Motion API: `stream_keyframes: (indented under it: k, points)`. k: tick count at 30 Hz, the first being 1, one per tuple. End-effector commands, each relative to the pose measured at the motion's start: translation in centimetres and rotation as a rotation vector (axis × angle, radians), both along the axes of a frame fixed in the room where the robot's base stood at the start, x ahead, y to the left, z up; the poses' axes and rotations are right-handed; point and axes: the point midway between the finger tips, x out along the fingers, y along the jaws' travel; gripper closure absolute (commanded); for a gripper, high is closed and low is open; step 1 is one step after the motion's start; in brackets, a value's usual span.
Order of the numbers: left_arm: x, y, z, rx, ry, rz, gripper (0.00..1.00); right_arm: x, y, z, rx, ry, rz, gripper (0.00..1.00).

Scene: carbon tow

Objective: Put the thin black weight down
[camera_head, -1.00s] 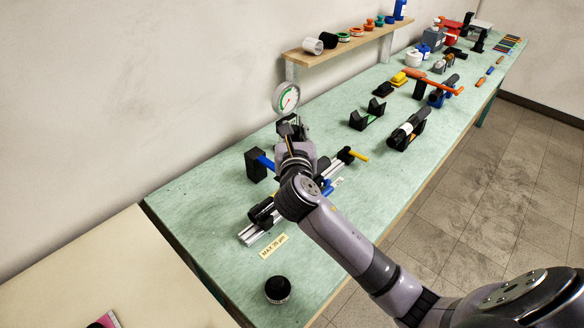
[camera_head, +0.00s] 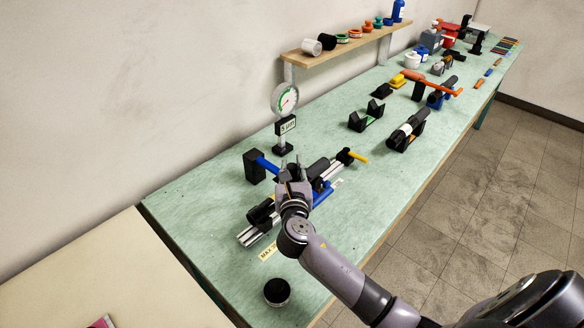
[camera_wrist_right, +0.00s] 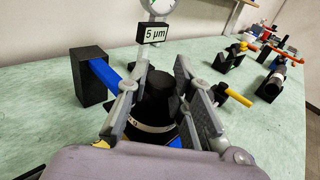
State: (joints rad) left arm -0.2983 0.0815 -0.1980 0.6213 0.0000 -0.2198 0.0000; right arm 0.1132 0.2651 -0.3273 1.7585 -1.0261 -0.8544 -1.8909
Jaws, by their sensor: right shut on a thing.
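My right gripper (camera_head: 293,178) is over the rail fixture (camera_head: 250,236) on the green bench. In the right wrist view, its two fingers (camera_wrist_right: 163,72) are on either side of a black round body (camera_wrist_right: 157,92) with a pale marked band, which I take to be the thin black weight. Its lower part is hidden by the wrist, and whether it touches the fixture cannot be told. Another black round piece (camera_head: 277,291) stands at the bench's near end. My left gripper is not in view.
A dial gauge (camera_head: 285,98) with a "5 µm" sign (camera_head: 287,126) stands behind the fixture. A black block with a blue bar (camera_head: 265,164) is to its left. Black holders (camera_head: 366,114) and a cylinder in a cradle (camera_head: 408,130) lie farther right. Bare bench (camera_head: 200,205) shows at left.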

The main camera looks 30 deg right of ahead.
Motion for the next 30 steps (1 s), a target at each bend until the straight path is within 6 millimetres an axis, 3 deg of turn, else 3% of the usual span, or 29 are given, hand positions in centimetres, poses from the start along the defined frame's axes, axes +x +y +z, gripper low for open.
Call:
stream_keyframes:
  k: [5, 6, 14, 25, 30]
  points:
    - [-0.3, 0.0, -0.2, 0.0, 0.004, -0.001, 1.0, 0.0, 0.0, -0.3, -0.001, -0.002, 0.0, 1.0]
    - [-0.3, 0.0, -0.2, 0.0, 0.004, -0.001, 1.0, 0.0, 0.0, -0.3, 0.0, -0.001, 0.0, 0.76]
    - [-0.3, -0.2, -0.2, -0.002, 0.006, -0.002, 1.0, 0.0, 0.0, -0.3, 0.0, 0.0, 0.0, 0.59]
    - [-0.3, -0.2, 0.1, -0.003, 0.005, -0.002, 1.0, 0.0, 0.0, 0.3, 0.0, -0.001, 0.0, 0.59]
    - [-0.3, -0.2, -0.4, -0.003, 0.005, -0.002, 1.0, -2.3, 1.2, 0.0, 0.001, 0.0, 0.002, 0.59]
